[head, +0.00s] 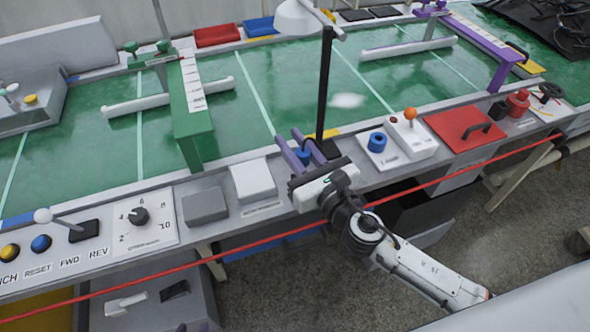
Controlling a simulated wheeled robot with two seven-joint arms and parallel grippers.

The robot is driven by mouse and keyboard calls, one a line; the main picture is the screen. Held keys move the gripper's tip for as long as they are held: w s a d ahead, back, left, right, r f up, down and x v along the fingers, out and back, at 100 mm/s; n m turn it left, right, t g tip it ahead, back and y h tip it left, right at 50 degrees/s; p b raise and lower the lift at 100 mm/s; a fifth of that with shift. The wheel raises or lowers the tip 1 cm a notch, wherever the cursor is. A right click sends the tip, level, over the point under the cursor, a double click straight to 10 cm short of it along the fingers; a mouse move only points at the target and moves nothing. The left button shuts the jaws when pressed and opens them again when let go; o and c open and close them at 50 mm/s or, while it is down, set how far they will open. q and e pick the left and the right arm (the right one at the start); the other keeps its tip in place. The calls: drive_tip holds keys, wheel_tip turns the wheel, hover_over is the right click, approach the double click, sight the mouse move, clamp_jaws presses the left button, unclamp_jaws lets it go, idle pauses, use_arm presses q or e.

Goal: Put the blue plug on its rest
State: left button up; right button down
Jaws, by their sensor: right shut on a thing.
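My right gripper (300,149) reaches over the front ledge of the bench from the lower right, with two purple fingers. It is shut on a small blue piece (303,154), which looks like the blue plug; the fingers and wrist hide much of it. A blue round fitting with a dark centre (377,139) stands on a small white labelled base to the right of the gripper, apart from it. I cannot tell whether this base is the plug's rest. My left gripper is not in view.
A black upright post (324,85) with a white lamp head (297,18) stands just behind the gripper. To the right are an orange-knobbed lever (410,115) and a red panel (465,130). Grey and white blocks (253,179) lie left. A red cord (250,246) runs along the front.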

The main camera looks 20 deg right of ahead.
wheel_tip(320, 180, down, 2)
drive_tip(key=shift+b, duration=0.4)
wheel_tip(320, 180, down, 3)
drive_tip(key=shift+r+b, duration=0.15)
drive_tip(key=shift+b, duration=0.75)
drive_tip(key=shift+f, duration=0.25)
drive_tip(key=shift+r, duration=0.1)
drive_tip(key=shift+f+b, duration=0.3)
drive_tip(key=c, duration=1.5)
unclamp_jaws()
drive_tip(key=shift+r, duration=0.1)
use_arm(q)
drive_tip(key=shift+w+d+f, duration=0.4)
drive_tip(key=shift+d+f, duration=0.3)
drive_tip(key=shift+f, duration=0.1)
